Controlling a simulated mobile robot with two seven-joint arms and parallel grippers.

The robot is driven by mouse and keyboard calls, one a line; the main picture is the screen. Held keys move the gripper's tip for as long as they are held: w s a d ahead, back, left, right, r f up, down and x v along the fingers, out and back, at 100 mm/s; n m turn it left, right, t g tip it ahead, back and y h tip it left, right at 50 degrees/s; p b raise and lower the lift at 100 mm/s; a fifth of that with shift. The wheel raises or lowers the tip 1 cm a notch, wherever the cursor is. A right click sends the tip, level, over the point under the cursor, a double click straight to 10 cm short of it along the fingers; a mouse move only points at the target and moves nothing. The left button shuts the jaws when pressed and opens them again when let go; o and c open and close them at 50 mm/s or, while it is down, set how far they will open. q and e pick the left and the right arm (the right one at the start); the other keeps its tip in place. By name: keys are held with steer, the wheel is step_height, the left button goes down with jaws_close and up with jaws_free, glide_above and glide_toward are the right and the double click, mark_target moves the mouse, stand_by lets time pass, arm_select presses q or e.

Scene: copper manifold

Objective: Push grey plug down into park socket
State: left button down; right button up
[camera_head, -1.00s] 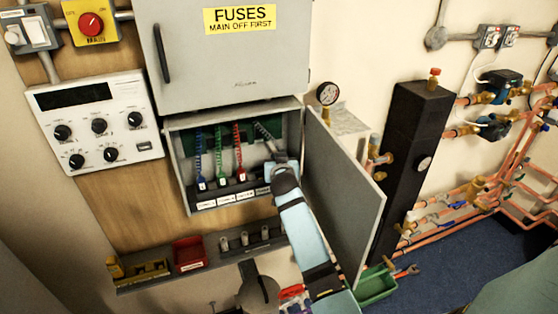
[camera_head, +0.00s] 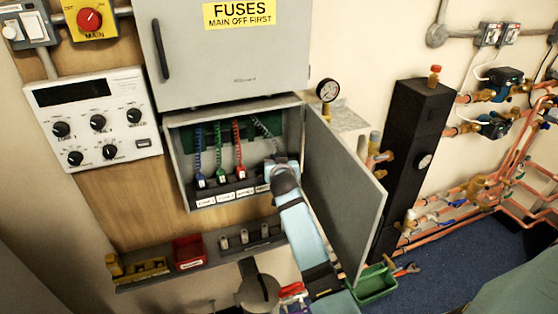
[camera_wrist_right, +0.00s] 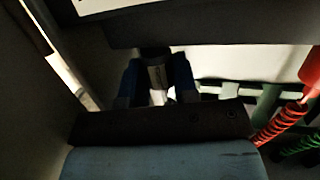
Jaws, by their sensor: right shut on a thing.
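The grey plug (camera_wrist_right: 158,78) is between the blue fingers of my right gripper (camera_wrist_right: 158,82) in the right wrist view, and the gripper is shut on it. Its far end meets the edge of the dark socket strip (camera_wrist_right: 220,28); how deep it sits is hidden. In the head view my right gripper (camera_head: 284,166) is at the right end of the strip inside the open box, and it hides the plug and the park socket. The grey coiled lead (camera_head: 264,128) runs up from there. My left gripper is not in view.
Blue (camera_head: 198,152), green (camera_head: 219,152) and red (camera_head: 238,152) coiled leads hang with their plugs at the strip, left of my gripper. The open box door (camera_head: 342,190) stands close to the right of my arm. A shelf (camera_head: 205,258) with bins is below.

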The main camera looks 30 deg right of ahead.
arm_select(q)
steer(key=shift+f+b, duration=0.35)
arm_select(e)
steer(key=shift+f, duration=0.55)
steer(key=o, duration=1)
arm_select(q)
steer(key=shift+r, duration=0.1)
